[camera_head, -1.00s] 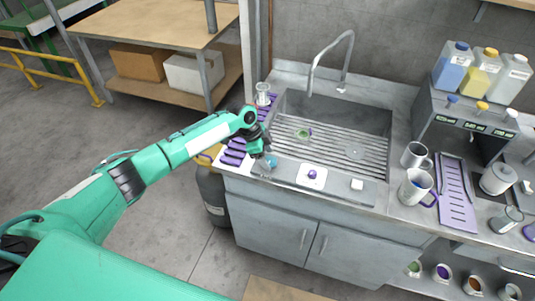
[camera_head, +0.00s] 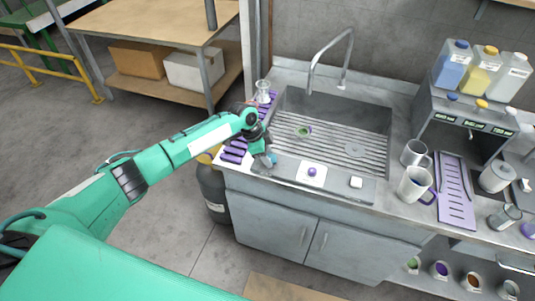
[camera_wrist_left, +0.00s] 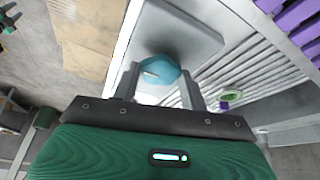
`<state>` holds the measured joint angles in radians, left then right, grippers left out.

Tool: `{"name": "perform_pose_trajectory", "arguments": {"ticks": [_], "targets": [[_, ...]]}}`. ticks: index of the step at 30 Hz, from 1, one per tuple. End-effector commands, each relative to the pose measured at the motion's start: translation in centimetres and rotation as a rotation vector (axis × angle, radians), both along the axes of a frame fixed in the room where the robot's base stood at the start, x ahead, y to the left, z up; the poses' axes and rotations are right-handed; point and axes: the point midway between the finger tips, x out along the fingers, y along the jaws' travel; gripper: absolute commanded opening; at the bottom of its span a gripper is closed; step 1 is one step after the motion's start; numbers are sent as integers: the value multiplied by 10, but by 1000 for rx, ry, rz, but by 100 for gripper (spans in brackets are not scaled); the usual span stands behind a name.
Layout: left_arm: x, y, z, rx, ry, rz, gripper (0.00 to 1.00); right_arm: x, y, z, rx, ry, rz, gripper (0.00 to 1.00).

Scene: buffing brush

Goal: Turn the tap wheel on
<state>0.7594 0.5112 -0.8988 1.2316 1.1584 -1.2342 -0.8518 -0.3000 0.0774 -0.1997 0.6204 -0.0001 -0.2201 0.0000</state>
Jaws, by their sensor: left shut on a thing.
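A blue faceted wheel (camera_wrist_left: 160,70) sits on a pale plate (camera_wrist_left: 190,32) and shows between the two fingers of my left gripper (camera_wrist_left: 160,84) in the left wrist view. In the head view the left gripper (camera_head: 266,158) reaches down to the front left edge of the sink counter, with a bit of the blue wheel (camera_head: 273,159) showing beside it. The gripper is shut on this wheel. The curved tap spout (camera_head: 331,60) stands at the back of the sink, and no water shows from it. My right gripper is not in view.
The sink basin (camera_head: 375,118) holds a slatted rack and a small green-rimmed item (camera_head: 304,132). A purple knob (camera_head: 312,172) and a white knob (camera_head: 356,182) are right of the gripper. A glass flask (camera_head: 263,92) and purple rack (camera_head: 233,151) stand close at the left. Mugs (camera_head: 415,184) stand further right.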

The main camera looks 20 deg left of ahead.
Motion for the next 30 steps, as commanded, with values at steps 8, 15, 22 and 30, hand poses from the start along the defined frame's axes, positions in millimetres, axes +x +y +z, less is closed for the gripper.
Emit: {"name": "perform_pose_trajectory", "arguments": {"ticks": [8,15,22,30], "targets": [[-2,-1,4,-1,0,177,21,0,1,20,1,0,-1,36],[-4,-3,5,-1,-1,402,21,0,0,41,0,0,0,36],[-5,-5,6,-3,-1,621,21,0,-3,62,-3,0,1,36],[-6,-7,3,-3,-1,877,21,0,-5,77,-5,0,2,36]]}}
